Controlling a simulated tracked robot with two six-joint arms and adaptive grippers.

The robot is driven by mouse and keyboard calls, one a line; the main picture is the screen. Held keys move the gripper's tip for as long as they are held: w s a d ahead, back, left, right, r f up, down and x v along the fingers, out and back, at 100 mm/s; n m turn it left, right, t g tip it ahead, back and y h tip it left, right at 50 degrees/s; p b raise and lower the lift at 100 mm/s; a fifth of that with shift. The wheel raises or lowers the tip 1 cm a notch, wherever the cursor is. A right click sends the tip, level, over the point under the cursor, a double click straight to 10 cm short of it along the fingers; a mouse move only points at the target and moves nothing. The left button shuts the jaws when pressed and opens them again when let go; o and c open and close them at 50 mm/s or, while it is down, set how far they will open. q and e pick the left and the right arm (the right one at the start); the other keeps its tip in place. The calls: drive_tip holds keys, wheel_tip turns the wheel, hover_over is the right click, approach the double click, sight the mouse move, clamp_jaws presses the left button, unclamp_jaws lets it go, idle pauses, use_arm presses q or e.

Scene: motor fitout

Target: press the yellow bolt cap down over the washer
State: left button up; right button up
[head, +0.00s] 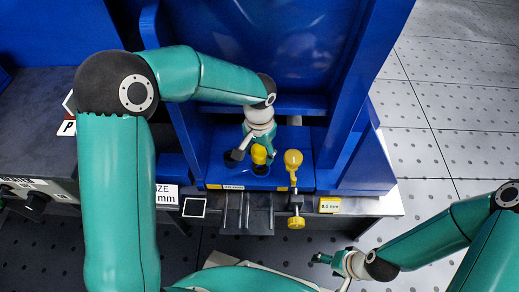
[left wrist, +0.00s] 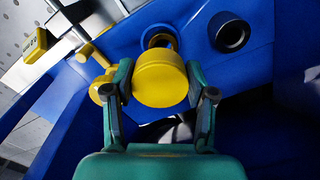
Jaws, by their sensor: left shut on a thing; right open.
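The yellow bolt cap (left wrist: 162,82) is held between the two fingers of my left gripper (left wrist: 159,79), which is shut on it. In the head view the cap (head: 259,154) is over a dark round opening in the blue block (head: 302,140). In the left wrist view a ring with yellow inside it (left wrist: 157,37) shows just beyond the cap. I cannot tell the washer apart there, nor whether the cap touches it. My right gripper (head: 329,270) is open and empty at the lower right, away from the block.
A second dark round opening (left wrist: 230,34) is beside the cap. A yellow-ended lever (head: 293,159) stands close to the cap's right, with a yellow knob (head: 296,222) below it. Blue frame walls (head: 349,85) rise at the back and right. The floor at right (head: 440,95) is clear.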

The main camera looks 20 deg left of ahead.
sight(259, 163)
use_arm(q)
drive_tip(key=shift+f+b, duration=0.85)
drive_tip(key=shift+f, duration=0.7)
idle(0.5)
drive_tip(key=shift+f+b, duration=0.9)
drive_tip(key=shift+f, duration=0.5)
drive_tip(key=shift+r, duration=0.2)
drive_tip(key=shift+r+p, duration=1)
drive_tip(key=shift+r, duration=0.05)
idle(1.1)
drive_tip(key=shift+f+b, duration=0.8)
drive_tip(key=shift+f, duration=0.4)
drive_tip(key=o, duration=1)
